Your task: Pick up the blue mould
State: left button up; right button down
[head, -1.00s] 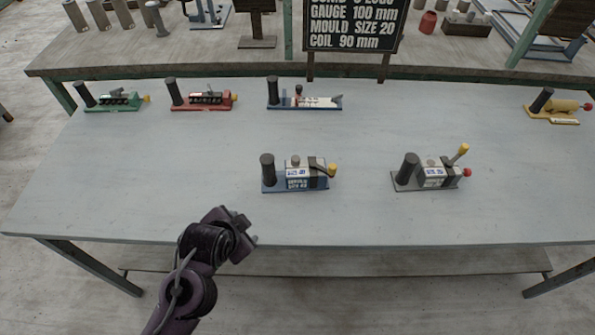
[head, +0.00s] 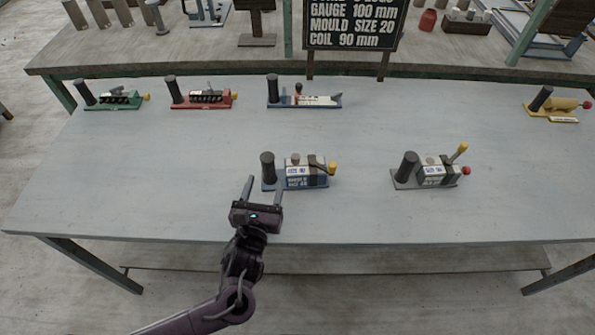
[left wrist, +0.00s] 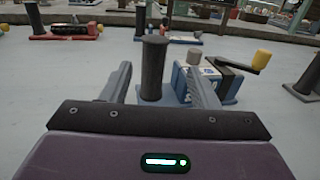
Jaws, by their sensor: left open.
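The blue mould (head: 310,181) stands near the front middle of the table. It has a blue base, a dark upright post at its left end, a grey and blue block with a label, and a yellow-tipped lever. In the left wrist view the mould (left wrist: 183,82) is straight ahead, its dark post showing between my fingers. My left gripper (head: 264,182) is open and empty, its fingertips just in front of the post end. I cannot tell whether they touch it. A second blue-based device (head: 313,104) stands further back. My right gripper is not in view.
A grey-based device (head: 410,185) stands to the right. Green (head: 103,104), red (head: 205,104) and yellow (head: 556,117) devices stand along the back of the table (head: 150,190). A black sign (head: 352,25) rises behind. The left front of the table is clear.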

aim_at(266, 166)
pick_arm(q)
jog(key=w+p, duration=0.1)
jog(key=w, duration=0.6)
jog(key=shift+w+r, duration=0.1)
jog(key=shift+w+d, duration=0.15)
jog(key=shift+w, duration=0.15)
jog(key=shift+c, duration=0.3)
grip_shut()
jog(key=shift+r, duration=0.1)
